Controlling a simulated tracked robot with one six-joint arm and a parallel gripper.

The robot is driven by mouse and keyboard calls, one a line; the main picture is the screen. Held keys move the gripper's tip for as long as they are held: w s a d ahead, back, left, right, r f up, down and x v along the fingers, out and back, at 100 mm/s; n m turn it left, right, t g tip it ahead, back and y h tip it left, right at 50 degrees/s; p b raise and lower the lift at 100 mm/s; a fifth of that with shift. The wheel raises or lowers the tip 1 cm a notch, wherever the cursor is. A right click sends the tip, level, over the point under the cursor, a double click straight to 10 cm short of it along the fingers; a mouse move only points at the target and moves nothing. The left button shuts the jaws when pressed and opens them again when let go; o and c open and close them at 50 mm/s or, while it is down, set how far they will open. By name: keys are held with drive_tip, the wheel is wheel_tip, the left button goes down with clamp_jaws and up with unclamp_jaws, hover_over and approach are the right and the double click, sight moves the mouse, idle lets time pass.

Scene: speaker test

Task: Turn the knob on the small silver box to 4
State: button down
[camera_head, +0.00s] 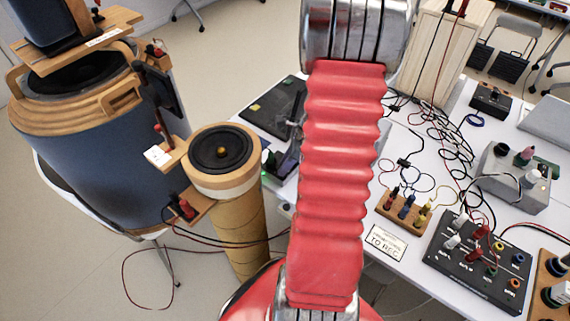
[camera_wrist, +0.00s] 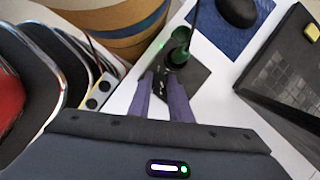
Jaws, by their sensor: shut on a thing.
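In the wrist view, my gripper (camera_wrist: 162,80) has its two purple-grey fingers at a dark, green-lit knob (camera_wrist: 176,56), shut on it. The knob stands on a small box whose dark grey face (camera_wrist: 196,80) carries white marks. I cannot read the marks or tell the knob's setting. A green light glows beside it. The box's silver sides do not show clearly. In the head view, my red arm hides most of this spot, at the table's left edge beside the round speaker.
A speaker on a cardboard tube (camera_head: 222,147) stands close left of the arm. A black laptop-like device (camera_head: 272,108) lies behind. On the right are a grey box with knobs (camera_head: 515,190), a black mixer (camera_head: 470,268), a label card (camera_head: 385,243) and tangled cables.

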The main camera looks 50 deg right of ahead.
drive_tip(key=shift+a+m+t+h, duration=0.1)
drive_tip(key=shift+m+t+h, duration=0.3)
drive_tip(key=shift+m, duration=1.1)
drive_tip(key=c, duration=1.6)
unclamp_jaws()
drive_tip(key=shift+s+r, duration=0.1)
drive_tip(key=shift+r, duration=0.05)
drive_tip(key=v, duration=1.3)
drive_tip(key=shift+r, duration=0.25)
